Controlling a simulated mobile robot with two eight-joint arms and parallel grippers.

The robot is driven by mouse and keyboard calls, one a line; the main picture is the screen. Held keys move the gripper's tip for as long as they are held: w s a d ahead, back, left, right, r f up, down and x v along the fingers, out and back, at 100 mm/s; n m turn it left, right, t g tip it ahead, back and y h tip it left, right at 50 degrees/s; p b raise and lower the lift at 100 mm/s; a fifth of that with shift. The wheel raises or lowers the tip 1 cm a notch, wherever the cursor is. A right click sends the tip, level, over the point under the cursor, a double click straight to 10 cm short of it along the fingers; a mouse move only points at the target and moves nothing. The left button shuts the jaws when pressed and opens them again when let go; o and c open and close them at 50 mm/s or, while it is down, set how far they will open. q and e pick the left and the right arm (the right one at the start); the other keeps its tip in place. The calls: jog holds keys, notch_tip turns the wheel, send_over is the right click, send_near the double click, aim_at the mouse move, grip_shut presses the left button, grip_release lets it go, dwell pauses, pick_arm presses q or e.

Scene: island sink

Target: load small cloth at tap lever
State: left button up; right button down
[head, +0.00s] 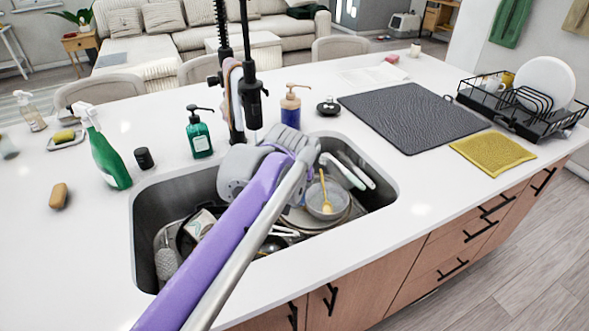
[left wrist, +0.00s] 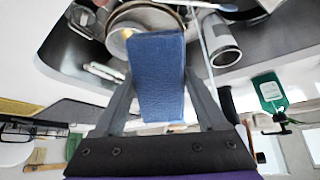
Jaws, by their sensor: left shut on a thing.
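The black tap (head: 249,90) stands at the back edge of the sink. A pinkish and grey cloth-like strip (head: 231,90) hangs against it; I cannot make out the tap lever clearly. My left arm reaches over the sink from the lower left, and its wrist hides the gripper in the head view. In the left wrist view my left gripper (left wrist: 160,98) is shut on a blue, block-shaped folded cloth (left wrist: 158,60), held above the sink. The right gripper is not in view.
The sink (head: 146,225) holds plates, pans and a bowl with a yellow spoon (head: 326,192). Green soap (head: 199,133), blue soap (head: 291,107) and a spray bottle (head: 106,158) stand around it. A dark mat (head: 410,115) and dish rack (head: 510,115) lie right.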

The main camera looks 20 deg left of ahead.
pick_arm(q)
jog(key=shift+w+a+f+b, duration=0.1)
jog(key=shift+w+a+b, duration=0.1)
jog(key=shift+a, duration=0.25)
jog(key=shift+w+a+f+b, duration=0.1)
jog(key=shift+a+b, duration=0.1)
jog(key=shift+a, duration=0.25)
jog(key=w+a+f, duration=0.2)
jog(key=w+a, duration=0.4)
jog(key=a, duration=0.4)
jog(key=shift+w+b, duration=0.25)
jog(key=shift+b, duration=0.05)
jog(key=shift+f, duration=0.1)
jog(key=shift+d, duration=0.15)
jog(key=s+d, duration=0.4)
jog(key=d, duration=0.2)
jog(key=shift+s+d, duration=0.15)
jog(key=shift+d, duration=0.15)
dwell(1.2)
